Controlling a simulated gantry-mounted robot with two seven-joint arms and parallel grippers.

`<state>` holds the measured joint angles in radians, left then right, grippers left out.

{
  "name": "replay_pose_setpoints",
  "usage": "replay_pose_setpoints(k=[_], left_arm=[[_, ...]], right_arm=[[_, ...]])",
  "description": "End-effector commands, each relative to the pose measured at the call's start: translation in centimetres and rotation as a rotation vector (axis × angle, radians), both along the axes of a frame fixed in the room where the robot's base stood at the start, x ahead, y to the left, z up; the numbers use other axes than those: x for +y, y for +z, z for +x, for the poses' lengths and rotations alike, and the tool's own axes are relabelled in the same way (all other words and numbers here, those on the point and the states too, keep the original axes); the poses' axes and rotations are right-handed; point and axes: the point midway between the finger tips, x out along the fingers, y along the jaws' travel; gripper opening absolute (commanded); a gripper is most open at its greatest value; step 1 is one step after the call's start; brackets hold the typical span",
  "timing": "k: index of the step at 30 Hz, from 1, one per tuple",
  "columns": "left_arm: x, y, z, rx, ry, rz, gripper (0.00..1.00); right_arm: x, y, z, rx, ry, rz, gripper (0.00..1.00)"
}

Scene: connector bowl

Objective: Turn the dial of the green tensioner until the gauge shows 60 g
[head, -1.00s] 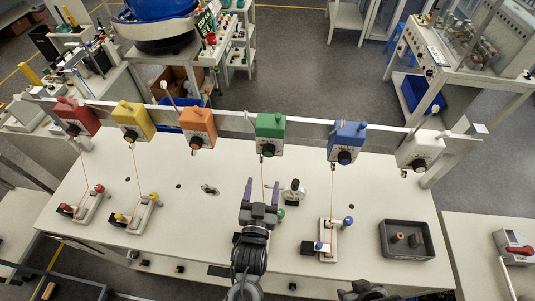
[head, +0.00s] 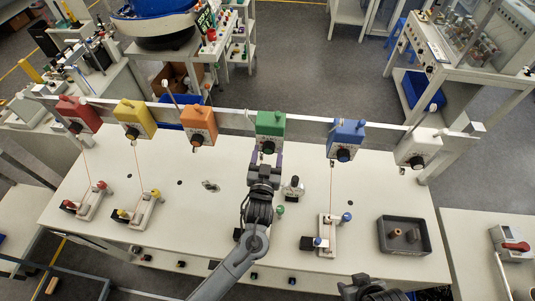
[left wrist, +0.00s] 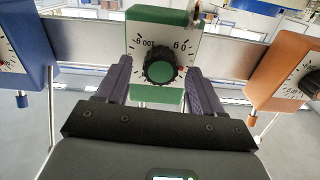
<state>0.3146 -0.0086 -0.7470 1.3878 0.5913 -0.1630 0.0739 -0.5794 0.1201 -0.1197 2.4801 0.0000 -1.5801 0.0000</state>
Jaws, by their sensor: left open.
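The green tensioner (head: 270,122) hangs on the rail, fourth from the left. Its dark dial (head: 268,147) faces the front. In the left wrist view the dial (left wrist: 161,68) is a black ribbed knob with a green centre, on a white scale plate with printed numbers. My left gripper (head: 266,157) is open. Its two purple fingers stand on either side of the dial, apart from it as far as I can tell. A small black-and-white device (head: 292,188), perhaps the gauge, stands on the table; its reading is too small to read. My right gripper (head: 368,289) is partly cut off.
Orange (head: 198,124) and blue (head: 346,137) tensioners flank the green one on the same rail (head: 232,120). Several bases with threads stand on the white table. A dark tray (head: 403,250) lies at the right. A green knob (head: 280,210) is near my left arm.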

Motion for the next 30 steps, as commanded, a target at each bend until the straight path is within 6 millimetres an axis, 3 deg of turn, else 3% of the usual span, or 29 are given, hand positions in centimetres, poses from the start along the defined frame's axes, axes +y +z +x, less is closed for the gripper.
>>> replay_pose_setpoints(k=[6, 17, 23, 30], left_arm=[[0.0, 0.0, 0.0, 0.000, 0.000, 0.000, 0.67], [0.0, 0.0, 0.0, 0.000, 0.000, 0.000, 0.12], [0.0, 0.2, 0.0, -0.009, 0.000, 0.068, 0.11], [-0.1, 0.3, 0.0, -0.043, 0.000, 0.349, 0.11]], right_arm=[[0.1, 0.0, 0.0, 0.000, -0.003, 0.005, 0.43], [0.1, 0.0, 0.0, 0.000, -0.003, 0.005, 0.43], [0.0, 0.7, 0.0, 0.000, 0.000, 0.001, 0.43], [-0.1, 2.4, 0.0, 0.000, 0.004, -0.005, 0.43]])
